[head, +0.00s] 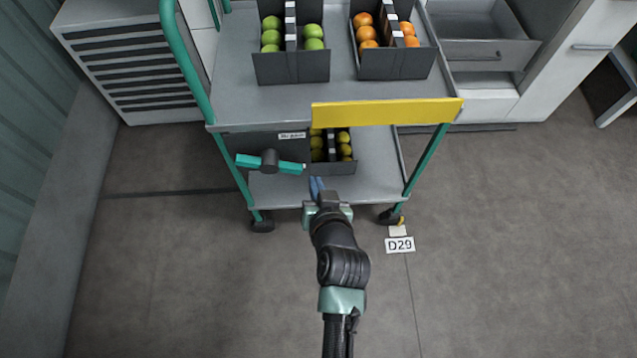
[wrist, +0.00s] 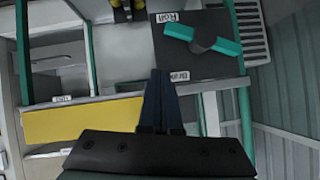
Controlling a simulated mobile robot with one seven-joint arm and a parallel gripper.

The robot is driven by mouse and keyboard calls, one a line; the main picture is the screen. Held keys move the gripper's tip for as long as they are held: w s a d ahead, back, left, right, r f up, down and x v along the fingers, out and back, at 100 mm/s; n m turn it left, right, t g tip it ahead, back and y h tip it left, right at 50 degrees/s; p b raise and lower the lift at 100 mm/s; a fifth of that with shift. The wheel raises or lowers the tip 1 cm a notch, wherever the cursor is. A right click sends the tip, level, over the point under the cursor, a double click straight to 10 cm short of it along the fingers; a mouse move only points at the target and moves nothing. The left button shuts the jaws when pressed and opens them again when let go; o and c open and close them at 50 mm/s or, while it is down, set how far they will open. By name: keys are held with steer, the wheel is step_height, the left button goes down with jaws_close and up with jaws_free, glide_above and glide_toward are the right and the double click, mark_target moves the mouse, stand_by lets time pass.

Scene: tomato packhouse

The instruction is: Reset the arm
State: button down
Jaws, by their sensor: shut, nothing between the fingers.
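My arm reaches forward from the bottom of the head view. My gripper (head: 316,184) is shut and empty, in front of the lower part of a grey trolley (head: 262,106) with green posts. In the wrist view my gripper's dark blue fingers (wrist: 159,88) lie together with nothing between them. They appear over the trolley's front, between a yellow panel (wrist: 82,122) and a dark panel with a green handle (wrist: 200,40). I cannot tell from these views how close the fingertips are to the trolley.
The trolley's top holds a dark box of green fruit (head: 292,68) and a dark box of orange fruit (head: 395,66). A box of yellow fruit (head: 333,168) is on the lower shelf. A floor label D29 (head: 399,244) lies right of my arm. Floor (head: 500,230) at right is clear.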

steer(key=shift+s+d+r, duration=0.15)
steer(key=shift+s+r, duration=0.15)
steer(key=shift+s, duration=0.25)
